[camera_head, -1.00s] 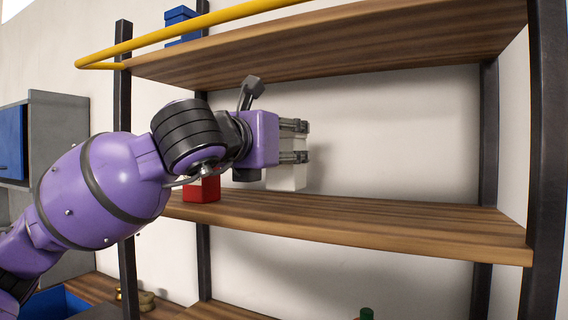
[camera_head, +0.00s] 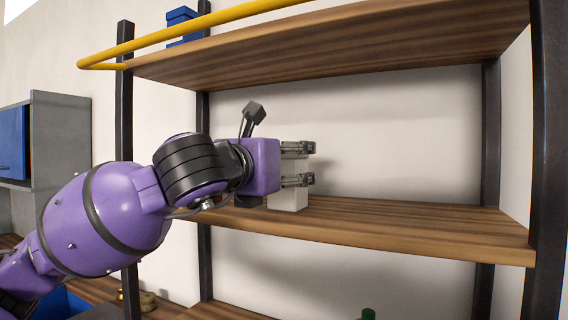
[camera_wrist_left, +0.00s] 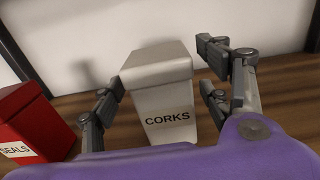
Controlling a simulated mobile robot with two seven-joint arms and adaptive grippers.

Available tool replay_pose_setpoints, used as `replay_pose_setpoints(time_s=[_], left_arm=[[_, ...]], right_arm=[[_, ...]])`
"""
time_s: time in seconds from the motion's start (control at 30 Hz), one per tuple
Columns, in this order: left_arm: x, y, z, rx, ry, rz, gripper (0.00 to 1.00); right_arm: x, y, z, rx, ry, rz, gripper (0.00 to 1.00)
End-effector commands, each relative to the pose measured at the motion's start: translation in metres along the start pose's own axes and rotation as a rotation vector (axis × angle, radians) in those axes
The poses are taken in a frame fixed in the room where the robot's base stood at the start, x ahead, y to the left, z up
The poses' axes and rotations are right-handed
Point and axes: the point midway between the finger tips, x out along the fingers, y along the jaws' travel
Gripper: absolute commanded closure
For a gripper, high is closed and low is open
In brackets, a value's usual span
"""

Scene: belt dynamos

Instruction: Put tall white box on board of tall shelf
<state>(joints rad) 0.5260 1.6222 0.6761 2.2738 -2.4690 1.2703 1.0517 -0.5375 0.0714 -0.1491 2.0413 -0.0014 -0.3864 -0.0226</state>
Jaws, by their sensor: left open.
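The tall white box (camera_head: 288,198), labelled CORKS in the left wrist view (camera_wrist_left: 165,100), stands upright on the middle board (camera_head: 420,226) of the tall shelf. My left gripper (camera_head: 309,164) reaches in from the left, level with the upper part of the box. In the wrist view my left gripper's fingers (camera_wrist_left: 160,82) are open, on either side of the box, with a visible gap to the right. The arm and fingers hide part of the box in the head view. My right gripper is not in view.
A red box (camera_wrist_left: 35,125) labelled SEALS stands left of the white box; my arm hides it in the head view. An upper board (camera_head: 340,55) with a yellow rail (camera_head: 200,33) lies above my gripper. The middle board is clear to the right.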

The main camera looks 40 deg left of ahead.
Motion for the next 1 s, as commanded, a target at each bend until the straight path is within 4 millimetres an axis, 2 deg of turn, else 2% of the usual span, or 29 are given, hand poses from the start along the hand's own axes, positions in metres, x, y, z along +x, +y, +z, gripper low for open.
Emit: replay_pose_setpoints(time_s=[0.23,0.7,0.83,1.0], left_arm=[[-0.004,-0.001,0.005,-0.001,-0.004,-0.002,0.30],[-0.097,-0.001,0.002,0.000,-0.005,-0.001,0.30],[-0.112,-0.001,0.001,0.000,-0.001,0.000,0.30],[-0.120,0.000,0.002,0.001,0.000,0.000,0.30]], right_arm=[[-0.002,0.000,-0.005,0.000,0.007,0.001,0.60],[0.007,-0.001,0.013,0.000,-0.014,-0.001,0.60],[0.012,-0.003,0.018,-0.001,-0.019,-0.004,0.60],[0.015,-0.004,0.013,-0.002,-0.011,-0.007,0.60]])
